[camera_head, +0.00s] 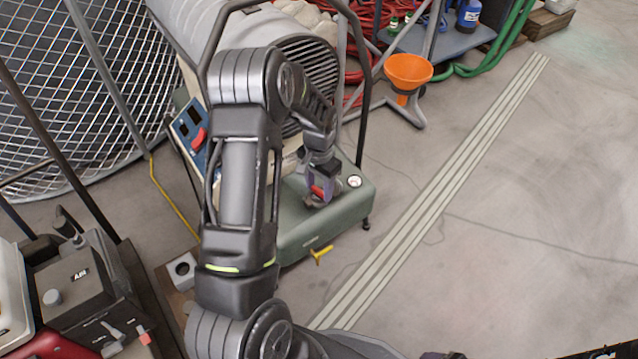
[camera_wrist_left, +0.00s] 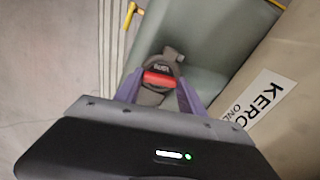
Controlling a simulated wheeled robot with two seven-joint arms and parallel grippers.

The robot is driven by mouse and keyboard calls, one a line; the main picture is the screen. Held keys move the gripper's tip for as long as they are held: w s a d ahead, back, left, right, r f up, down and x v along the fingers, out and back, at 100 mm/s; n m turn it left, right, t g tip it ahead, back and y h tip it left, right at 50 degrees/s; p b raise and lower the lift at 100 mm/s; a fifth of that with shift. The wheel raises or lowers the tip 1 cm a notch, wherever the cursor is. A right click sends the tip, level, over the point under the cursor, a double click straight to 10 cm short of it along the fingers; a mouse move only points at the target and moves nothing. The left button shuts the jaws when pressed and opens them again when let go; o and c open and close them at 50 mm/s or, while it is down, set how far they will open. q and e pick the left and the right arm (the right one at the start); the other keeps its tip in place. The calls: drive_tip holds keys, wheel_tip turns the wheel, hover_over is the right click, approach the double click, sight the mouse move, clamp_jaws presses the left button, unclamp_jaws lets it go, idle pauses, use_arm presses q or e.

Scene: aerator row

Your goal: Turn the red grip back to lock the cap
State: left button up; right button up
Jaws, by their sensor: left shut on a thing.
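The red grip (camera_wrist_left: 159,80) sits across a dark round cap (camera_wrist_left: 160,64) on the green tank in the left wrist view. In the head view the red grip (camera_head: 318,192) shows as a small red spot at my fingertips. My left gripper (camera_head: 322,184) reaches down to the tank top (camera_head: 345,203). In the left wrist view the purple fingers of my left gripper (camera_wrist_left: 158,88) stand on either side of the red grip, shut on it. The cap is partly hidden by the gripper in the head view. My right gripper is not in view.
A round white gauge (camera_head: 354,181) is on the tank right of the gripper. A dark tube frame (camera_head: 366,95) rises behind it. A yellow tap (camera_head: 321,254) sticks out at the tank's front. An orange funnel (camera_head: 408,72) stands behind. The floor to the right is clear.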

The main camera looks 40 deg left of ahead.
sight(319, 190)
use_arm(q)
drive_tip(key=shift+m+p, duration=0.3)
drive_tip(key=shift+m, duration=0.9)
drive_tip(key=o, duration=1.4)
drive_tip(key=shift+c, duration=0.2)
wheel_tip(319, 190, up, 8)
drive_tip(key=p, duration=0.2)
drive_tip(key=shift+f+p, duration=0.1)
drive_tip(key=shift+p, duration=0.25)
